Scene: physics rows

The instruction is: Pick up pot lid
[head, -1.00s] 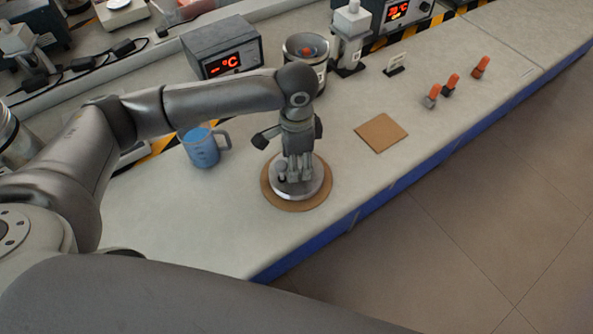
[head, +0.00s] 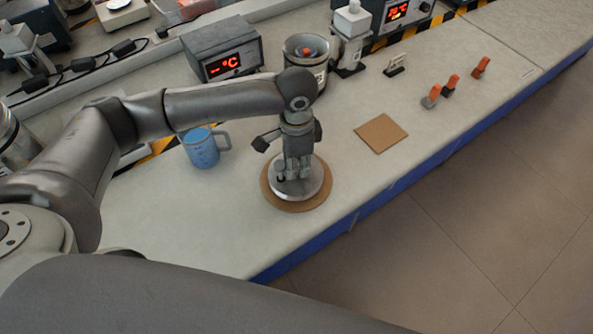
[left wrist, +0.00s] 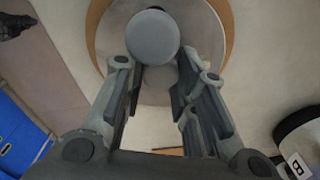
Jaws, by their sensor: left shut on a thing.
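The pot lid (head: 308,190) is a round silvery disc with a grey knob (left wrist: 152,37). In the head view it is over a round brown mat (head: 298,207) near the counter's front edge. My left gripper (head: 292,174) points down over the lid and is shut on it at the knob. In the left wrist view, the knob shows at the ends of the two fingers (left wrist: 156,75); the exact contact is hard to see. I cannot tell whether the lid is clear of the mat. My right gripper is not in view.
A blue mug (head: 202,150) stands left of the lid. A square brown mat (head: 381,133) lies to the right, with bare counter around it. Several orange-topped items (head: 453,82) are farther right. A temperature box (head: 222,50) and a dark round container (head: 306,50) stand behind.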

